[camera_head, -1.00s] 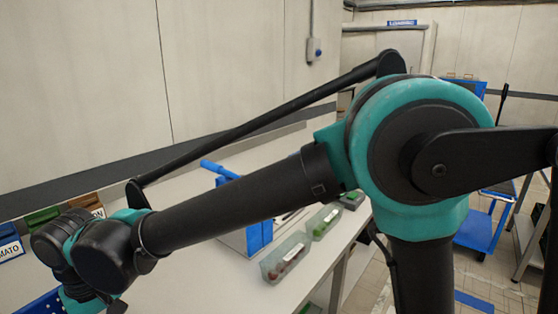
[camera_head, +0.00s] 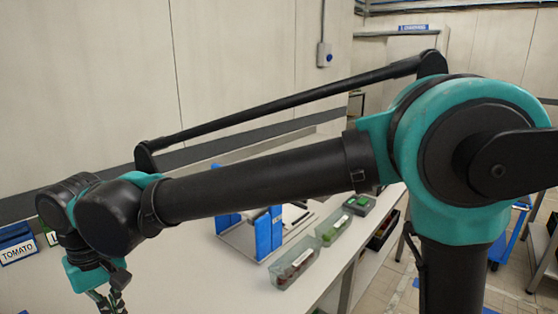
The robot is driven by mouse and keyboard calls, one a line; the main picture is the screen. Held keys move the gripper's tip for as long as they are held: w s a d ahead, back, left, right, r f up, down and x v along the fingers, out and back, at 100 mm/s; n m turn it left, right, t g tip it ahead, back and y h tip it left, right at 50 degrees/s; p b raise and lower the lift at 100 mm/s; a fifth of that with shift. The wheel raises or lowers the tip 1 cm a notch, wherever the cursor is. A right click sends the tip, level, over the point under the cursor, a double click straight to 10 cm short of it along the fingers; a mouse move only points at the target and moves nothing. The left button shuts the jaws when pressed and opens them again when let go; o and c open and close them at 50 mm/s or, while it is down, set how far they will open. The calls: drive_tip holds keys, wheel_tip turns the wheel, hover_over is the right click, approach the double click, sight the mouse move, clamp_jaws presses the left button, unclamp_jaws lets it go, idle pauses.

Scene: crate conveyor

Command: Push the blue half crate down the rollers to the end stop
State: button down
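I do not see a blue half crate, rollers or an end stop in this view. My arm crosses the picture, with its wrist at the lower left. The upper part of my gripper (camera_head: 108,300) shows under the wrist at the bottom edge. Its fingertips are cut off, so I cannot tell whether it is open or shut, or whether it holds anything.
A white table (camera_head: 200,285) lies behind my arm. A blue-sided fixture (camera_head: 264,238), clear bins (camera_head: 293,263) and a grey box (camera_head: 360,204) stand along its right side. A wall runs behind.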

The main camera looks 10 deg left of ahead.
drive_tip(key=shift+w+d+r, duration=0.1)
drive_tip(key=shift+w+r, duration=0.1)
drive_tip(key=shift+r, duration=0.75)
drive_tip(key=shift+w+d+r, duration=0.15)
drive_tip(key=shift+w+r, duration=0.1)
drive_tip(key=shift+r, duration=0.7)
drive_tip(key=shift+w+d+r, duration=0.1)
drive_tip(key=shift+w+r, duration=0.1)
drive_tip(key=shift+r, duration=0.75)
drive_tip(key=shift+s, duration=0.1)
idle(0.6)
